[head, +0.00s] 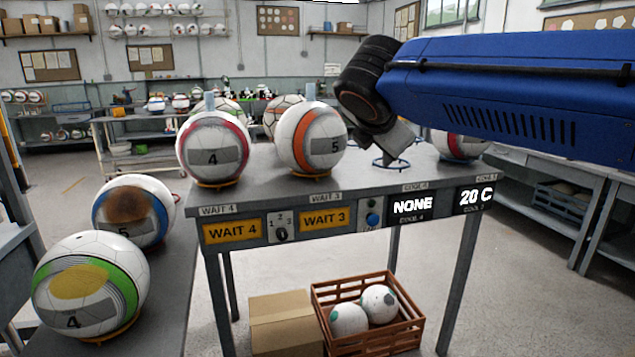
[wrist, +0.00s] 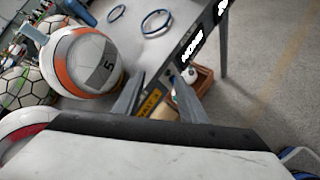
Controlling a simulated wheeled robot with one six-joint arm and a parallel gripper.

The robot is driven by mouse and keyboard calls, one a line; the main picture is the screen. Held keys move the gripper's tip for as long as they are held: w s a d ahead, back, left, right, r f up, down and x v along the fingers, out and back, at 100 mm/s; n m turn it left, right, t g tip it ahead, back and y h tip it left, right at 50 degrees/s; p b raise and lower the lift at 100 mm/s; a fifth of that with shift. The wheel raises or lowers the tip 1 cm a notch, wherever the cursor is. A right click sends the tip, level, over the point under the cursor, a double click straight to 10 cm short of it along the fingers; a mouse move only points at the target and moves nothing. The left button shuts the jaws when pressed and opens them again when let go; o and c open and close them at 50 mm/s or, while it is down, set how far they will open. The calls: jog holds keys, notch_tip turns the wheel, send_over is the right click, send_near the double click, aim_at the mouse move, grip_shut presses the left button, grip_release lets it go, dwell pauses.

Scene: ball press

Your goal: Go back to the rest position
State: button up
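My gripper (head: 397,146) hangs at the end of my blue arm, over the grey press table (head: 365,185), by an empty blue ring stand (head: 391,164). In the wrist view its two grey fingers (wrist: 158,98) stand apart with nothing between them. An orange-striped ball marked 5 (head: 311,138) sits on a stand to the left of my gripper; it also shows in the wrist view (wrist: 82,62). A pink-striped ball marked 4 (head: 212,149) sits further left. Part of another ball (head: 459,146) shows behind my arm at the right.
The table front has WAIT 4 (head: 232,230), WAIT 3 (head: 324,219), NONE (head: 412,205) and 20 C (head: 475,196) displays. Two more balls (head: 90,285) (head: 134,210) stand on the left bench. A crate (head: 370,350) with two balls and a carton (head: 285,322) are on the floor.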

jog(key=s+d+f+m+g, duration=0.4)
jog(key=s+d+f+m, duration=0.85)
jog(key=f, duration=0.25)
jog(key=s+d+f+m+g+y, duration=0.1)
jog(key=s+d+f+m, duration=0.3)
jog(key=s+f+m, duration=0.8)
jog(key=s+f+y, duration=0.1)
jog(key=s+f, duration=0.2)
jog(key=f, duration=0.1)
jog(key=shift+s+m+g+y, duration=0.15)
jog(key=shift+m+g+y, duration=0.15)
jog(key=shift+m+g, duration=0.1)
